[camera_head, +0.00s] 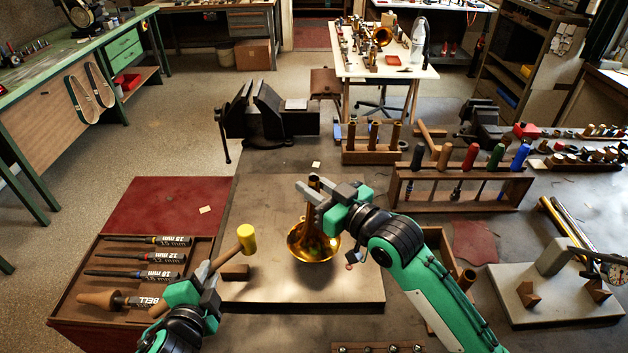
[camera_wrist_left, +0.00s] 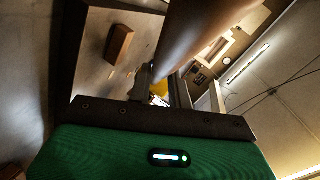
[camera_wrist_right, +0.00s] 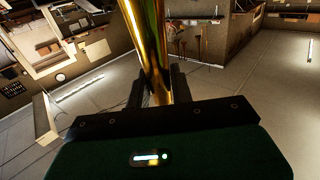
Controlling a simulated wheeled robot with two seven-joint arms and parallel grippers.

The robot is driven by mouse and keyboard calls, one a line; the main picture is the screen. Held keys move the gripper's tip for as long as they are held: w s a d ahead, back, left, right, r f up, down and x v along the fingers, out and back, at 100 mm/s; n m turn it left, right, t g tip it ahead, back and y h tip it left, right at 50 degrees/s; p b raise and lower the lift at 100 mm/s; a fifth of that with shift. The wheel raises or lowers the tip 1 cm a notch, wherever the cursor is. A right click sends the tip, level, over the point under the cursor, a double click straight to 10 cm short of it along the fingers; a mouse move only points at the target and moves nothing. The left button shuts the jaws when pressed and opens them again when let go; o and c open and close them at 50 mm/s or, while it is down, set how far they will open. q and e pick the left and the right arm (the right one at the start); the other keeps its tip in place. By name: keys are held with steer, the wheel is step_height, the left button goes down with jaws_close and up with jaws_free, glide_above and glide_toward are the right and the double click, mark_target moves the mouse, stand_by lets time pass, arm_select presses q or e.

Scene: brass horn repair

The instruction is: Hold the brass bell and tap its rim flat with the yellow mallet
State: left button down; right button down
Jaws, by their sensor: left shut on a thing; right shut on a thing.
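The brass bell (camera_head: 312,246) is at the middle of the bench board, its flared end low and its narrow tube pointing up. My right gripper (camera_head: 314,190) is shut on the tube; the right wrist view shows the shiny brass tube (camera_wrist_right: 148,45) between its fingers. I cannot tell whether the flare touches the board. The yellow mallet (camera_head: 246,238) is to the left of the bell, head up and apart from it. My left gripper (camera_head: 208,275) is shut on its wooden handle. In the left wrist view the handle (camera_wrist_left: 190,45) rises large between the fingers.
A small wooden block (camera_head: 234,272) lies on the board (camera_head: 340,290) near the mallet. A tool tray (camera_head: 82,260) with several labelled tools is at left. A black vise (camera_head: 268,115) stands behind. A rack of coloured handles (camera_head: 460,190) is at right.

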step_height(320, 180, down, 6)
steer(key=shift+f, duration=0.2)
stand_by(0.9)
steer(key=shift+f, duration=0.1)
stand_by(0.5)
steer(key=c, duration=1.3)
jaws_free()
steer(key=c, duration=0.9)
steer(key=c, duration=2.2)
jaws_free()
